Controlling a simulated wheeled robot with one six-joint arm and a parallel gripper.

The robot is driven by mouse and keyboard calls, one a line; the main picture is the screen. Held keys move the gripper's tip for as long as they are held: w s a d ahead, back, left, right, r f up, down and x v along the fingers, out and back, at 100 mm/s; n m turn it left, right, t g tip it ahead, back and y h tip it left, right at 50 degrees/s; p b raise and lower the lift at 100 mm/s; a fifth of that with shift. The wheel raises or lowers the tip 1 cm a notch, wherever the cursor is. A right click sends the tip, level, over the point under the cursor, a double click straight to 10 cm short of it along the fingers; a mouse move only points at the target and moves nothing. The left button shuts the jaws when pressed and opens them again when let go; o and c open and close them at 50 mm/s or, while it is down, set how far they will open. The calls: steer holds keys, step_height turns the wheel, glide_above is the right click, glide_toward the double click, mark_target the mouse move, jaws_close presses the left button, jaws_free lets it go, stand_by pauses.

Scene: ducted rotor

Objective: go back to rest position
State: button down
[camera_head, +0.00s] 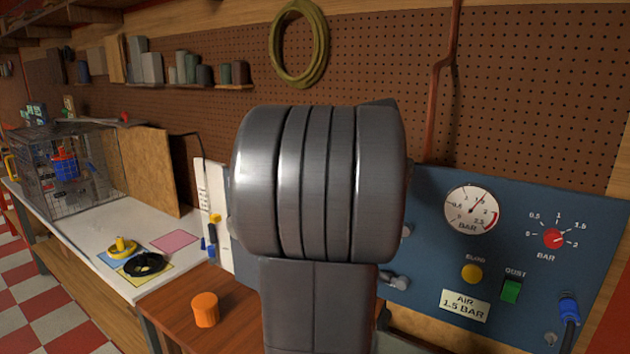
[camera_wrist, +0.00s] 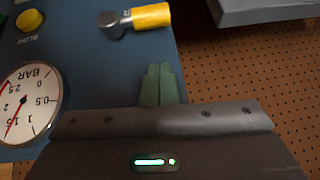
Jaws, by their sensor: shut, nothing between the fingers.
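My gripper (camera_wrist: 158,84) shows in the wrist view with its two green fingers pressed together and nothing between them. It is in front of the blue air panel (camera_wrist: 95,75), near its edge beside the pegboard. The fingertips point toward a yellow-handled metal fitting (camera_wrist: 135,19) and appear apart from it. The wrist view is turned upside down relative to the panel's lettering. In the head view my large grey arm link fills the middle and hides my gripper and part of the blue panel (camera_head: 440,230).
The panel carries a round gauge (camera_head: 471,210), a red knob (camera_head: 553,238), a yellow button (camera_head: 472,273) and a green switch (camera_head: 511,291). An orange cylinder (camera_head: 205,309) stands on the wooden bench. A wire cage (camera_head: 70,175) stands on the white table (camera_head: 70,228) at left. Pegboard (camera_head: 540,90) lies behind.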

steer(key=f+b, duration=0.1)
steer(key=f, duration=0.2)
steer(key=shift+w+d+f+b, duration=0.15)
steer(key=shift+w+f+b, duration=0.2)
steer(key=shift+w, duration=0.05)
steer(key=shift+s+a+f+b, duration=0.1)
steer(key=shift+s+f+b, duration=0.05)
steer(key=shift+f+b, duration=0.25)
steer(key=shift+s+a+f+b, duration=0.15)
steer(key=shift+f+b, duration=0.1)
steer(key=shift+f, duration=0.15)
steer(key=shift+s+f, duration=0.1)
